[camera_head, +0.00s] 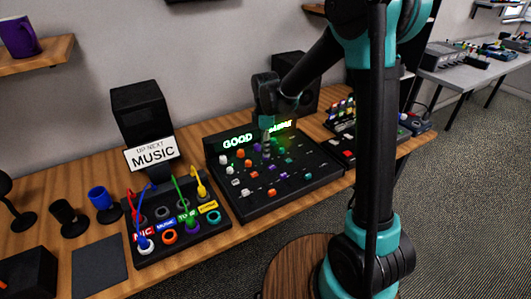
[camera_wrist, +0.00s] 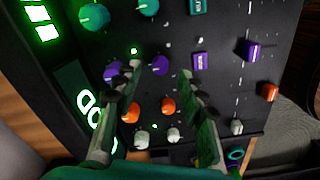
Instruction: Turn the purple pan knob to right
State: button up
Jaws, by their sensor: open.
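The black mixer panel (camera_head: 285,184) lies on the wooden desk, with rows of coloured knobs, buttons and faders. In the wrist view two purple knobs sit in one row: one (camera_wrist: 112,71) by the left finger, and one (camera_wrist: 151,63) between my fingertips. I cannot read which is labelled pan. My gripper (camera_wrist: 158,68) is open and points down over the panel, its fingers on either side of the second purple knob. Whether they touch it I cannot tell. In the head view my gripper (camera_head: 266,143) partly hides the knobs.
Orange knobs (camera_wrist: 168,104) and white knobs (camera_wrist: 142,137) stand close to the fingers; teal knobs (camera_wrist: 94,16) are farther up. A purple button (camera_wrist: 199,62) and purple fader (camera_wrist: 253,51) are to the right. A cable patch box (camera_head: 180,232) stands left of the panel.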

jog(key=shift+f, duration=1.55)
grip_shut()
